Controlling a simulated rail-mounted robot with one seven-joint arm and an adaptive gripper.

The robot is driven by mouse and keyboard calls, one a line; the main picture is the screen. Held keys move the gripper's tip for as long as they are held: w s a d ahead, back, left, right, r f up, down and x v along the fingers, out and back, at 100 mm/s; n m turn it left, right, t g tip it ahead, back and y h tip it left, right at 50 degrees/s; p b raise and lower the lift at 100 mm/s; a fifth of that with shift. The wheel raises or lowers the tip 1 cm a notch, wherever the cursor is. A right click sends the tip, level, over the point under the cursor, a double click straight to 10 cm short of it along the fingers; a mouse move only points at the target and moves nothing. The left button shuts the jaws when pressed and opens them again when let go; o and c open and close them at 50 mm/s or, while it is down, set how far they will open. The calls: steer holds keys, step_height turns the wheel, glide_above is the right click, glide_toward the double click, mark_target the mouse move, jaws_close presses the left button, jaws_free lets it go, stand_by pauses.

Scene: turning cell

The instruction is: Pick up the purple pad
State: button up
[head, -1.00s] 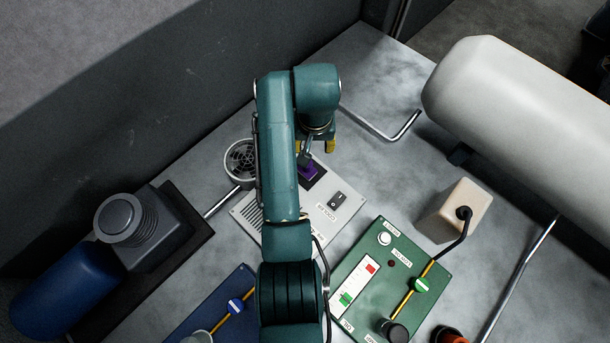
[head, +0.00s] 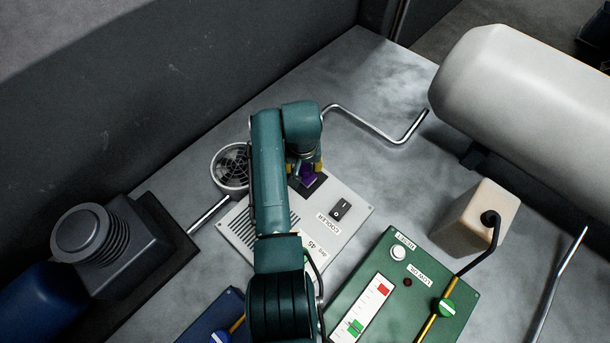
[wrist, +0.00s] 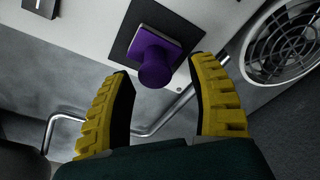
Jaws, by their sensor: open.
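The purple pad (wrist: 154,58) has a square base with a round knob on top. It sits on a dark square patch (wrist: 128,40) of the light cooler panel. In the head view the pad (head: 308,175) is partly hidden by my gripper and arm. My gripper (wrist: 165,100) is open, with yellow ribbed fingers. In the wrist view the knob lies just beyond the fingertips, roughly between them, and no finger visibly touches it. In the head view my gripper (head: 304,168) is over the far edge of the cooler panel.
The cooler panel (head: 350,195) carries a black rocker switch (head: 341,209). A round fan (head: 231,167) stands left of it, and a bent metal rod (head: 372,135) lies beyond. A green control panel (head: 440,275) and a beige block (head: 480,220) are to the right.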

mark_target(305, 168)
steer(key=f, duration=0.1)
steer(key=f+b, duration=0.1)
steer(key=f, duration=0.1)
steer(key=f+b, duration=0.1)
steer(key=shift+w+d+f, duration=0.3)
steer(key=shift+w+f, duration=0.1)
jaws_close()
